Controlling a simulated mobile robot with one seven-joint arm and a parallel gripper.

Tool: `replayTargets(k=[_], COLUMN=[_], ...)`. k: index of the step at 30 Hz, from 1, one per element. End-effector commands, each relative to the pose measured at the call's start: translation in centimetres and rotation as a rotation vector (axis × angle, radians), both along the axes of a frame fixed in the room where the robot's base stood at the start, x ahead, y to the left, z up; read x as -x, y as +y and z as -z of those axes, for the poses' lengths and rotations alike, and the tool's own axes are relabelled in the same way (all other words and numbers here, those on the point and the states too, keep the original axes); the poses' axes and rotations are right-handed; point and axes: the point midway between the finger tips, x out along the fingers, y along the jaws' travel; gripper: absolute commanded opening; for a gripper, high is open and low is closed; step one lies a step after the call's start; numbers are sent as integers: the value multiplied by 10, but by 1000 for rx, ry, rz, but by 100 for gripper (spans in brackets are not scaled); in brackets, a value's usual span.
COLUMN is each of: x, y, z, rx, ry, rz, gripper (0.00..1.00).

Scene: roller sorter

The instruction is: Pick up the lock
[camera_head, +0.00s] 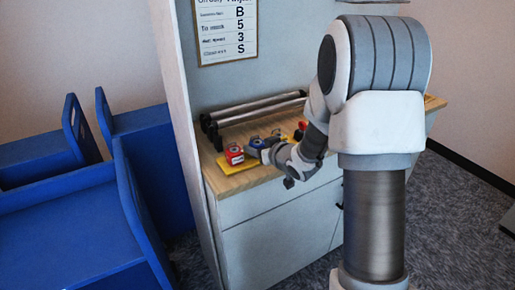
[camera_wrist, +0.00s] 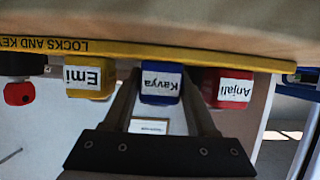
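Three name-labelled locks stand in a row on the yellow board, upside down in the wrist view: yellow "Emi" lock (camera_wrist: 90,80), blue "Kavya" lock (camera_wrist: 161,83) and red "Anjali" lock (camera_wrist: 226,87). My gripper (camera_wrist: 162,85) is open, with one finger on each side of the blue lock and their tips close to its sides. Whether they touch it is unclear.
The yellow board (camera_wrist: 180,52) reads "LOCKS AND KEY...". Another red item (camera_wrist: 19,93) is at the wrist view's left edge. Rollers (camera_head: 255,108) lie behind the locks on the counter (camera_head: 232,182). Blue carts (camera_head: 75,225) stand to the left.

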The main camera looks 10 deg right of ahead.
Motion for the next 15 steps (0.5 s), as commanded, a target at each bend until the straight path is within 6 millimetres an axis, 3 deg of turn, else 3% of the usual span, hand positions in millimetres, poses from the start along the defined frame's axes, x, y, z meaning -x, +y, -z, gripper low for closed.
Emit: replayTargets(k=[1,4,15], x=[0,0,0], y=[0,0,0], z=[0,0,-6], rx=[0,0,-1], ry=[0,0,-2], rz=[0,0,0], gripper=[17,0,0])
